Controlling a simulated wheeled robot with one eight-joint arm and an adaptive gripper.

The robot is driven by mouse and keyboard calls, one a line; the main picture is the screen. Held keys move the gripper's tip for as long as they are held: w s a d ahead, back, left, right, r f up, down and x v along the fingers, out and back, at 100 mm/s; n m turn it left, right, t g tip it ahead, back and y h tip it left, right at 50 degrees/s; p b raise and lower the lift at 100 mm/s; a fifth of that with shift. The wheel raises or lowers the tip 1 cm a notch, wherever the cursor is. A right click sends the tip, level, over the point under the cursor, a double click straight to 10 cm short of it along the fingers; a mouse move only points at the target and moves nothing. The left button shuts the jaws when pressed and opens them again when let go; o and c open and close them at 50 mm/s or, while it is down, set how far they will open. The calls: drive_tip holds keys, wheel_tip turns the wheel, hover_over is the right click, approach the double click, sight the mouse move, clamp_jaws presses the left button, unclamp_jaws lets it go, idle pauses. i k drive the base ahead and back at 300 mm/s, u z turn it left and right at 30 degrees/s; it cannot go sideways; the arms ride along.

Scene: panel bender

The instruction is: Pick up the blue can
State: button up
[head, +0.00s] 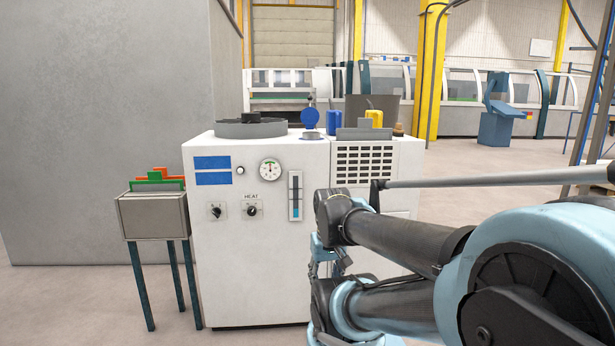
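The blue can (334,122) stands upright on top of the white machine, towards its back edge, left of a yellow can (375,118). It looks small from here, and its lower part is partly hidden. My gripper (328,266) hangs in front of the machine's front face, below and apart from the blue can. It is mostly hidden by my own arm, so its fingers cannot be made out clearly.
A metal box on legs (152,216) stands at left. A yellow pillar (430,70) rises behind.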

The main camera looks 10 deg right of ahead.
sight(333, 117)
drive_tip(key=k, duration=1.25)
drive_tip(key=z, duration=0.5)
drive_tip(key=i, duration=1.95)
drive_tip(key=u, duration=0.35)
